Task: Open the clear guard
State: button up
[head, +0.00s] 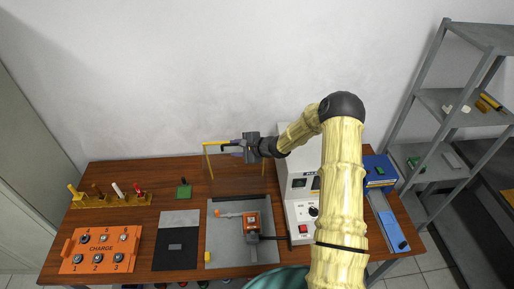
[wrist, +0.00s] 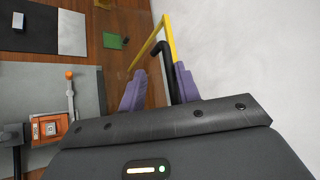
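The clear guard, edged by a yellow frame (head: 208,157), stands roughly upright above the back of the grey base plate (head: 216,240). Its see-through panel is hard to make out. In the wrist view the yellow frame (wrist: 151,44) runs just past my fingers, with a black bent handle (wrist: 172,65) beside it. My gripper (head: 229,147) is at the guard's upper edge. In the wrist view its two purple fingers (wrist: 160,78) are apart, and the black handle passes close to the right finger. I cannot tell whether they touch.
An orange device (head: 251,222) sits on the grey plate. An orange CHARGE box (head: 100,250), a black mat (head: 176,249) and a rack of tools (head: 112,200) are to the left. A white machine (head: 300,210) stands to the right, close under my arm. A wall is behind.

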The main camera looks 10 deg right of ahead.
jog(key=b+v, duration=0.3)
jog(key=v, duration=1.3)
jog(key=shift+b, duration=0.4)
